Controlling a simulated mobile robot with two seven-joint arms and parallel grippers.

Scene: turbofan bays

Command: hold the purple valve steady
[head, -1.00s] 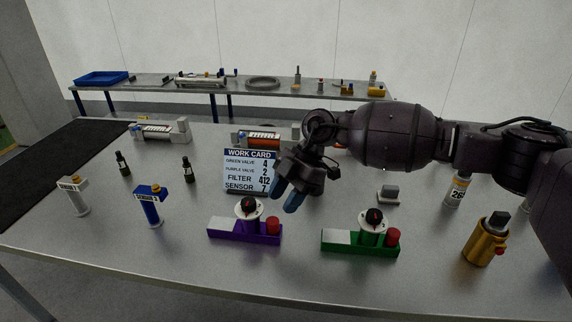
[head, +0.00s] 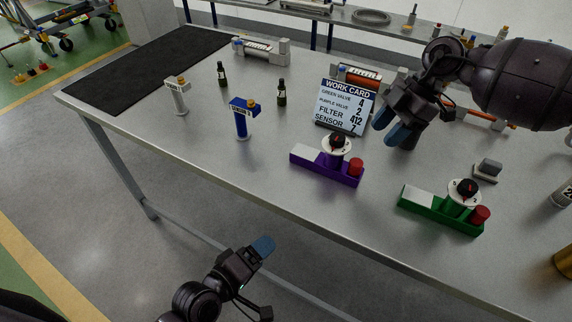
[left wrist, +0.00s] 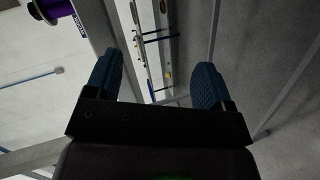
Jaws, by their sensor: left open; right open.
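The purple valve (head: 327,165) stands upright on the metal table, with a purple base, a white dial with a dark knob and a red cap at its right end. A purple part (left wrist: 54,8), likely of this valve, shows at the top left of the left wrist view. My left gripper (head: 262,248) is in front of the table's near edge, below and left of the valve, apart from it. In the left wrist view it is open and empty (left wrist: 160,85). My right gripper (head: 394,133) is open above the table, right of the valve and beside the work card, touching neither visibly.
The work card (head: 345,106) stands behind the purple valve. The green valve (head: 440,208) is to its right. A blue sensor (head: 241,119), a grey sensor (head: 178,97) and two dark bottles (head: 281,92) stand left. The table's near edge (head: 300,222) lies between my left gripper and the valve.

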